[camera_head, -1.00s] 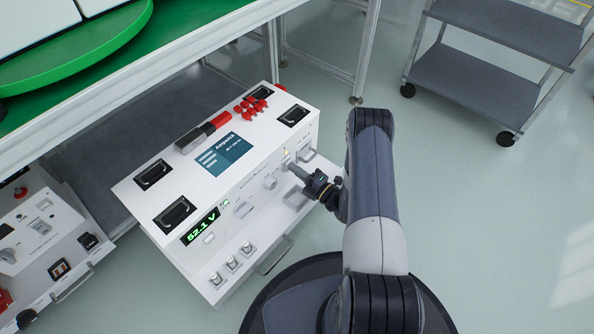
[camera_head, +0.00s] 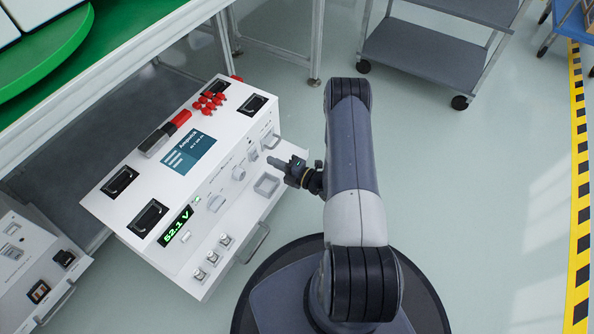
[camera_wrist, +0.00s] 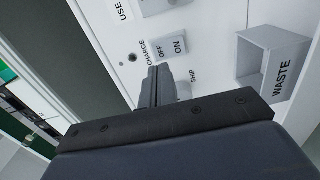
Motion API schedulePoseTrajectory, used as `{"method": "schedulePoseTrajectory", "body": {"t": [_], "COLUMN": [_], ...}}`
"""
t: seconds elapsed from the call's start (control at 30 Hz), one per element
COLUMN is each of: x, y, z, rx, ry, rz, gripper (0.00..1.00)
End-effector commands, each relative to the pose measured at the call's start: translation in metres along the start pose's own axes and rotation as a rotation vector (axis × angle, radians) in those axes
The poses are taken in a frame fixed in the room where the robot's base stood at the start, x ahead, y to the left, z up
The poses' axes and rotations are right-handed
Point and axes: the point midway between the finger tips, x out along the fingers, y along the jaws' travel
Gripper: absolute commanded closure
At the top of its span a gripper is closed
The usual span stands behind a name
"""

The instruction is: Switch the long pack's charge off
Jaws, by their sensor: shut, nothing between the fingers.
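The long pack (camera_head: 150,206) is a white box with a small blue screen and a green 52.1 V readout. In the wrist view, its front panel (camera_wrist: 205,20) has a white rocker switch (camera_wrist: 170,47) marked OFF and ON, with CHARGE printed beside it. I cannot tell which side of the rocker is pressed in. A small dark round spot (camera_wrist: 132,57) sits beside the CHARGE label. My gripper (camera_head: 270,161) is shut and empty, just in front of the panel's right part. Its fingertips (camera_wrist: 158,72) appear close below the switch; contact is not clear.
An open-topped bin marked WASTE (camera_wrist: 268,62) juts from the panel near my fingers. Another white unit (camera_head: 28,262) stands at the left. A green-topped bench (camera_head: 105,40) is behind. A grey cart (camera_head: 425,55) stands at the back right.

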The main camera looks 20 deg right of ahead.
Motion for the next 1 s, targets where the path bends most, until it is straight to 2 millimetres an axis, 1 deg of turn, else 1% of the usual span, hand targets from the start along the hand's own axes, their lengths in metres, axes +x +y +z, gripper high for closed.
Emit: {"method": "schedulePoseTrajectory", "body": {"t": [0.03, 0.2, 0.4, 0.5, 0.63, 1.0], "x": [-0.013, -0.047, -0.075, -0.083, -0.089, -0.089], "y": [0.005, 0.008, 0.009, 0.01, 0.01, 0.009], "z": [0.001, 0.001, 0.0, 0.0, -0.001, -0.001], "rx": [0.005, 0.004, 0.005, 0.004, 0.004, 0.004], "ry": [-0.007, -0.007, -0.005, -0.004, -0.001, 0.0], "rz": [0.0, 0.0, -0.001, -0.001, 0.0, 0.0], "gripper": [1.0, 1.0, 1.0, 1.0, 1.0, 1.0]}}
